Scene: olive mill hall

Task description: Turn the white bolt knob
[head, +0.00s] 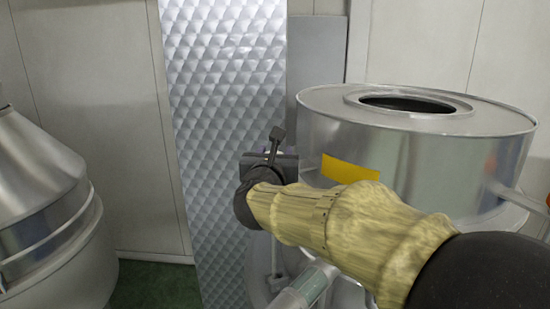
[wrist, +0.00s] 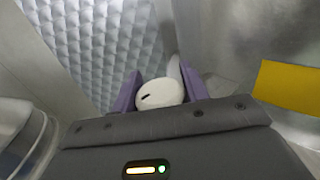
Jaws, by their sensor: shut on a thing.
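The white bolt knob (wrist: 155,97) is a round white piece with a small dark slot, seen in the wrist view. It sits between the two purple fingers of my gripper (wrist: 161,82), which is shut on it. A pale piece shows just behind the knob between the fingers. In the head view my gripper (head: 268,158) is beside the left side of the steel drum, largely hidden by my own wrist. The knob cannot be made out there, and how far it is turned cannot be told.
The steel drum (head: 320,115) with an open round top and a yellow label (head: 350,169) stands at the right. A quilted metal panel (head: 225,90) is behind. A cone-topped metal vessel (head: 45,215) stands at the left. Green floor (head: 150,285) shows between them.

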